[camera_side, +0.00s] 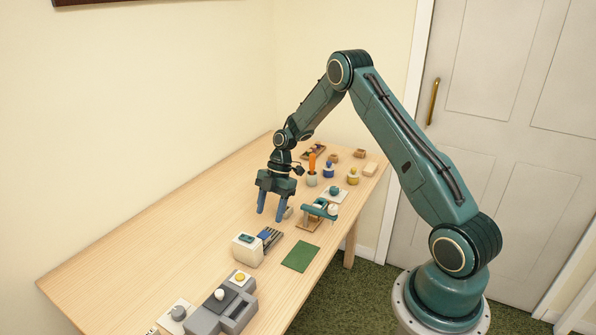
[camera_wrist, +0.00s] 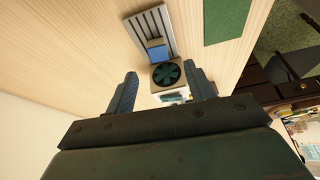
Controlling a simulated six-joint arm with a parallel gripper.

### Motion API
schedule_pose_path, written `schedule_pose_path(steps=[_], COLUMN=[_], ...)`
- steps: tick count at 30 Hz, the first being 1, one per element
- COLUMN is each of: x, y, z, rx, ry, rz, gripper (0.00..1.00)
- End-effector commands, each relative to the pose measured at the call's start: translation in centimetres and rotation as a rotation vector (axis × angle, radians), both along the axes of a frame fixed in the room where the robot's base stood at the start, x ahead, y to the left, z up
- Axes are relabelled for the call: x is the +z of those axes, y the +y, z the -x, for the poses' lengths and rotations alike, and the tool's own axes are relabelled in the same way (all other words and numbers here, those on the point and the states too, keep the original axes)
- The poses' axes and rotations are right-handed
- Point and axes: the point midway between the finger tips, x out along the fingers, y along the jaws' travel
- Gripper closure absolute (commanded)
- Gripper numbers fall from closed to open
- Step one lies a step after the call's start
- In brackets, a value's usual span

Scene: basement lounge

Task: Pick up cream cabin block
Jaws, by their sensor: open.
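A cream, box-shaped block (camera_side: 246,252), which I take to be the cream cabin block, stands on the table with a teal patch on top. In the wrist view, a cream block with a dark teal round, fan-like face (camera_wrist: 166,74) shows between my fingers; it appears to be the same block. My gripper (camera_side: 271,216) is open and empty, its blue fingers pointing down, seemingly above the table. In the wrist view, my gripper (camera_wrist: 163,90) frames the block, its lower part partly hidden.
A slatted grey tray (camera_wrist: 145,20) with a blue piece (camera_wrist: 157,50) adjoins the block. A green mat (camera_side: 300,256) lies to the right. A grey machine (camera_side: 222,312) stands in front; a teal-topped device (camera_side: 319,210) and small items stand behind. The table's left side is clear.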

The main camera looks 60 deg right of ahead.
Motion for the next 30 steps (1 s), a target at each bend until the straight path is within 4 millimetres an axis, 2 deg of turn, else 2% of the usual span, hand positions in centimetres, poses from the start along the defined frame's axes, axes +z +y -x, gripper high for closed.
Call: schedule_pose_path(steps=[5, 17, 30], x=[-1.5, -2.4, -6.3], y=[0.6, 1.0, 2.6], z=[0.0, -0.1, -0.5], rx=[-0.001, 0.001, 0.000], ry=[0.001, 0.003, 0.001], rz=[0.000, 0.000, 0.001], gripper=[0.46, 0.46, 0.46])
